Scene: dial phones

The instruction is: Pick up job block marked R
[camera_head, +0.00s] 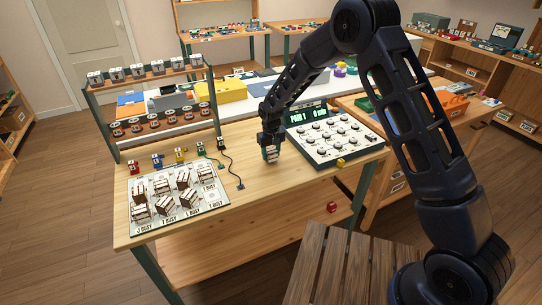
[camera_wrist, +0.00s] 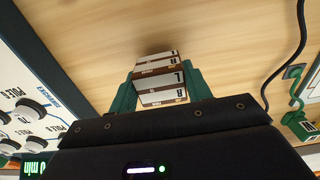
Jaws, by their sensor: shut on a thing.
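My gripper (camera_head: 271,146) is low over the wooden table, left of the dial panel. In the wrist view its green fingers (camera_wrist: 161,88) are shut on the white and brown block marked R (camera_wrist: 160,98). I cannot tell whether the R block is clear of what is below.
A white board (camera_head: 211,199) with several blocks lies at the table's left. The dial panel (camera_head: 335,138) stands at the right, close to my gripper. A black cable (camera_head: 232,172) lies to the left. A two-tier rack (camera_head: 150,105) stands behind.

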